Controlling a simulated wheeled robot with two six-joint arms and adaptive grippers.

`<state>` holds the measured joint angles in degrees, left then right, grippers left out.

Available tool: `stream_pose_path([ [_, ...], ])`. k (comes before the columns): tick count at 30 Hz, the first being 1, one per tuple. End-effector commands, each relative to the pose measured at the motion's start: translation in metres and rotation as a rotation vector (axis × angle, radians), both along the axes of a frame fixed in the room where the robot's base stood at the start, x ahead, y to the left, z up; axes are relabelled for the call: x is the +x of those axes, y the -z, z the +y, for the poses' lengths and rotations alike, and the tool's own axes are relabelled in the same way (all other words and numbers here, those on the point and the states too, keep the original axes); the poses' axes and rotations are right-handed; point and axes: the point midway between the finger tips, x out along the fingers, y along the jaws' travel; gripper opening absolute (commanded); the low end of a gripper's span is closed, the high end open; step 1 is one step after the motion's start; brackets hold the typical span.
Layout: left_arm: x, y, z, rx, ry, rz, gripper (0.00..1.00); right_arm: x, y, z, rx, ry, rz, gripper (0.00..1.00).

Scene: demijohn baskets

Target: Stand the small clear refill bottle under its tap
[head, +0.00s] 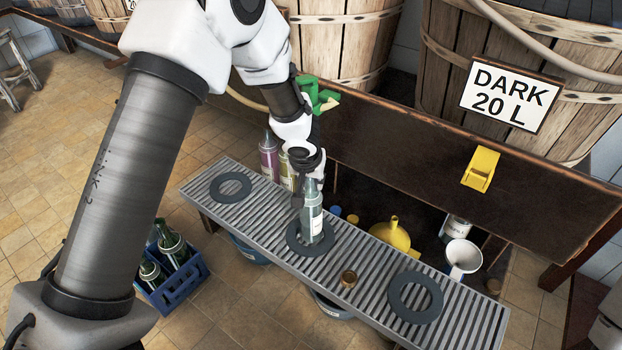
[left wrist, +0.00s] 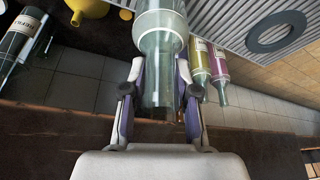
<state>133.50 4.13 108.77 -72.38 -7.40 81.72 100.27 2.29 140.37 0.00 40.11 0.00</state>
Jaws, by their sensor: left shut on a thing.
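The small clear refill bottle (head: 312,222), pale green glass with a white label, is upright over the middle dark ring (head: 292,244) on the slatted rack. Whether its base touches the ring I cannot tell. My left gripper (head: 309,172) is shut on its neck; the left wrist view shows the two fingers (left wrist: 159,108) on either side of the bottle (left wrist: 160,45). A green tap (head: 318,97) is behind my left arm, partly hidden. A yellow tap-like part (head: 481,168) is on the dark beam at right. My right gripper is not in view.
A yellow funnel (head: 392,235) and white funnel (head: 463,256) are behind. A blue bottle crate (head: 180,283) is on the floor.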

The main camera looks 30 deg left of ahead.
Motion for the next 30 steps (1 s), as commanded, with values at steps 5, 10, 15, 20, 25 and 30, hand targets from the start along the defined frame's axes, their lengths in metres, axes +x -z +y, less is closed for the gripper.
stream_pose_path([
  [5,0.0,0.002,0.0,0.0,0.001,0.0,0.54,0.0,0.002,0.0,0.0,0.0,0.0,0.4],
  [10,0.0,0.002,0.0,0.0,0.001,0.0,0.54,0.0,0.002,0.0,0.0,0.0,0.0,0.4],
  [15,-0.001,-0.005,0.0,0.0,0.0,0.0,0.54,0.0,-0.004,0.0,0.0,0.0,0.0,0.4],
  [20,-0.012,-0.035,-0.003,0.0,0.0,-0.001,0.54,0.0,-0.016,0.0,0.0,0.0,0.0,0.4],
  [25,-0.058,-0.018,-0.015,0.002,0.003,-0.002,0.54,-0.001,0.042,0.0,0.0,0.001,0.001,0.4],
  [30,-0.102,-0.022,-0.026,0.003,0.001,-0.001,0.54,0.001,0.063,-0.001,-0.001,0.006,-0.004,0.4],
])
